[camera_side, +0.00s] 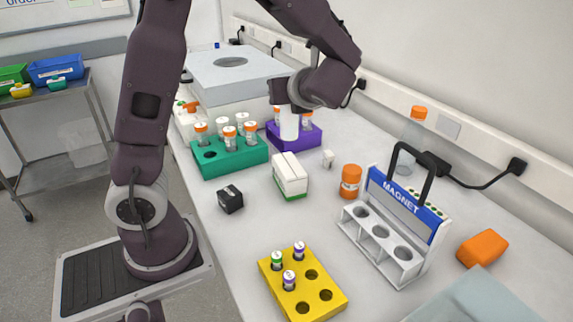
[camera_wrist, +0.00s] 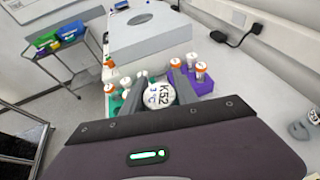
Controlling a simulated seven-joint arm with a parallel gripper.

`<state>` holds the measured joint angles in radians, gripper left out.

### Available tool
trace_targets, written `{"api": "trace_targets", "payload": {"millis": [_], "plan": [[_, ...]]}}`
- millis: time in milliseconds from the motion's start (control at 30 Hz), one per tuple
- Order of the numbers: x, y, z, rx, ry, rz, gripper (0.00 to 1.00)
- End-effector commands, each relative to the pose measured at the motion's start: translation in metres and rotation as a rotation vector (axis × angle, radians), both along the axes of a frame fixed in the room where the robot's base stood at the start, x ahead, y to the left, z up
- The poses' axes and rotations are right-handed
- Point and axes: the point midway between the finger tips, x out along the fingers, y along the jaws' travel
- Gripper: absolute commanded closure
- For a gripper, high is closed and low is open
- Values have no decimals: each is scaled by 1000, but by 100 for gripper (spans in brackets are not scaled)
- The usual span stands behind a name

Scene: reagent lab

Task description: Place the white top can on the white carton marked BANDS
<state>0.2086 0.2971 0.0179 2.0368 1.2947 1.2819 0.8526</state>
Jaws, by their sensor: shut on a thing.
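The white top can (camera_side: 289,127) is in my gripper (camera_side: 291,108). It hangs upright, and in the side view its lower end shows just above the far end of the white carton (camera_side: 288,168). In the wrist view the can's white round top (camera_wrist: 158,93) reads K52 3°C and sits between my two dark fingers (camera_wrist: 160,90). The carton has a green lower band and stands on the bench; I cannot read its marking. It is hidden in the wrist view. A gap shows between can and carton.
A green rack (camera_side: 232,160) and a purple rack (camera_side: 307,140) with orange-capped tubes stand close by. A small black box (camera_side: 230,199), an orange jar (camera_side: 351,181) and a MAGNET rack (camera_side: 388,228) are nearer. A yellow rack (camera_side: 318,291) is in front.

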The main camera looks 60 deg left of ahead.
Motion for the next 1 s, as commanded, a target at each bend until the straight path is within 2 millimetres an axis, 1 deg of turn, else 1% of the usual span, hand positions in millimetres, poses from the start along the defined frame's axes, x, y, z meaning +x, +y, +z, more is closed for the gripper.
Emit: {"api": "trace_targets", "payload": {"millis": [33, 67, 100, 167, 233, 367, 500, 567, 633, 933, 967, 1000], "plan": [[4, 9, 7, 0, -4, -4, 100], [6, 12, 8, 0, -1, -8, 100], [8, 14, 5, 1, 3, -14, 100], [8, 16, -8, 2, 11, -18, 100], [9, 15, -25, 2, 13, -21, 100], [9, 15, -47, 1, 9, -19, 100], [8, 15, -77, 0, 11, -19, 100], [8, 15, -84, 0, 8, -18, 100], [8, 15, -88, 0, 3, -19, 100], [8, 15, -90, 0, 4, -18, 100], [8, 15, -90, -1, 3, -18, 59], [8, 15, -90, -1, 3, -18, 51]]}}
